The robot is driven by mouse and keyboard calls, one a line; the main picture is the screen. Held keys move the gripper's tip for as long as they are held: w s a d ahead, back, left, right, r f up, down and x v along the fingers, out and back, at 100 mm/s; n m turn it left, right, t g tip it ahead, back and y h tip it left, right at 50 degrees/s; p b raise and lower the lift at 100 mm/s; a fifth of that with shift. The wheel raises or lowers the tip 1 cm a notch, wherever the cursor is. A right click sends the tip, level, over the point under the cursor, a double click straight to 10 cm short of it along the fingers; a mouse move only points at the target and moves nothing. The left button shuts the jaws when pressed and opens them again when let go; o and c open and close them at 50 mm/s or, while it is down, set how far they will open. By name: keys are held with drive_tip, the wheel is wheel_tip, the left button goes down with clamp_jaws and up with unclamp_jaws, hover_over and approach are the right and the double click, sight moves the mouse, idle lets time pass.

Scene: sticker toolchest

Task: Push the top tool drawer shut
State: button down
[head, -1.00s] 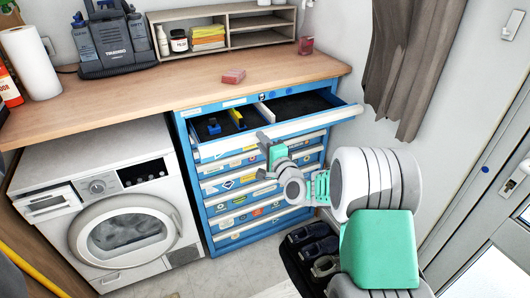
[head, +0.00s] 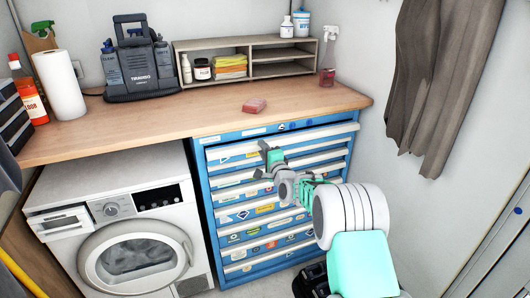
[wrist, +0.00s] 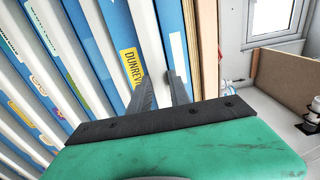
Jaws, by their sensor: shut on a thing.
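The top tool drawer (head: 322,134) is in the blue tool chest under the wooden worktop. Its inside no longer shows, and its front looks in line or nearly in line with the drawers below. I cannot tell whether a small gap is left. My gripper (head: 266,151) is at the drawer's front, left of its middle. In the wrist view its two dark fingers (wrist: 160,88) reach to the pale handle strip of the drawer and appear closed on it. The fingertip contact is partly hidden.
A washing machine (head: 125,235) stands left of the chest. The worktop (head: 200,118) above holds a pink block (head: 255,105), a grey shelf (head: 245,46) and a blue-grey machine (head: 140,62). A curtain (head: 435,85) hangs at the right.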

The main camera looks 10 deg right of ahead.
drive_tip(key=shift+f, duration=0.55)
drive_tip(key=c, duration=1.5)
unclamp_jaws()
drive_tip(key=shift+o, duration=1)
drive_tip(key=shift+r, duration=0.2)
drive_tip(key=shift+r, duration=0.1)
drive_tip(key=v, duration=0.7)
drive_tip(key=shift+s+d+b, duration=0.15)
drive_tip(key=shift+s+b, duration=0.2)
drive_tip(key=shift+s, duration=0.05)
